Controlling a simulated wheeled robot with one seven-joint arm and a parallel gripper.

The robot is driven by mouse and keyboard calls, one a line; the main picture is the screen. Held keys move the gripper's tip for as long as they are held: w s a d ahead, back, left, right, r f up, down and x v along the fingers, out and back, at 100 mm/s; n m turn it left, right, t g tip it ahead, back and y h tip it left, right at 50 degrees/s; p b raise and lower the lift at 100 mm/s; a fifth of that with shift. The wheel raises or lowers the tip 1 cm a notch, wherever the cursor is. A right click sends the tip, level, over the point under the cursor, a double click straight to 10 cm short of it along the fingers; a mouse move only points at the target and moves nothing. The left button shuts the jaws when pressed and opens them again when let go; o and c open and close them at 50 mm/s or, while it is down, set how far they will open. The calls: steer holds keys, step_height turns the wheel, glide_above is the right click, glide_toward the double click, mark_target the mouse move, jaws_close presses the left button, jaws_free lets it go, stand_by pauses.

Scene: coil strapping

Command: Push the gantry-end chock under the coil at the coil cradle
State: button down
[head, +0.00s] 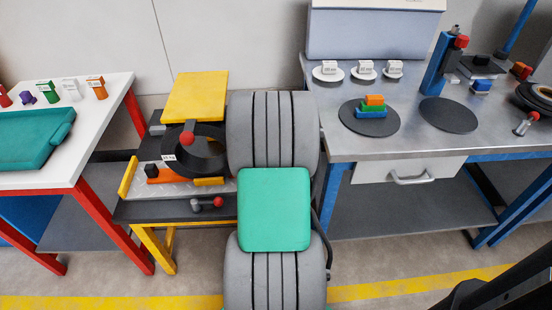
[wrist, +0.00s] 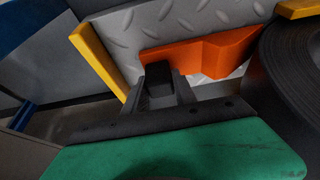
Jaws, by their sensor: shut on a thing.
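The orange chock (wrist: 205,52) lies on the grey tread-plate bed of the coil cradle (wrist: 225,18). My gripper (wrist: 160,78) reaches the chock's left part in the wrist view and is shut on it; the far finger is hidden. The dark coil (wrist: 295,85) stands at the right of that view, close to the chock's right end; whether they touch is unclear. In the head view, the orange chock (head: 165,175) shows at the lower left of the black coil (head: 207,158), on the yellow-framed cradle (head: 197,97). My gripper cannot be made out clearly there.
A yellow side bar (wrist: 96,58) stands left of my gripper. A white table (head: 60,175) is left, a steel bench (head: 420,145) right.

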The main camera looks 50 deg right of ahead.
steer(key=shift+w+a, duration=0.65)
steer(key=shift+w, duration=0.15)
steer(key=c, duration=0.9)
jaws_free()
steer(key=shift+a, duration=0.1)
steer(key=shift+s+a+r+p, duration=0.1)
steer(key=shift+s+r+p, duration=0.7)
steer(key=shift+r, duration=1.25)
steer(key=shift+s+r+p, duration=0.55)
steer(key=shift+r+p, duration=0.45)
steer(key=shift+r, duration=1.05)
steer(key=shift+s+a+r+p, duration=0.1)
steer(key=shift+s+r+p, duration=0.7)
steer(key=shift+r, duration=1.25)
steer(key=shift+w, duration=0.15)
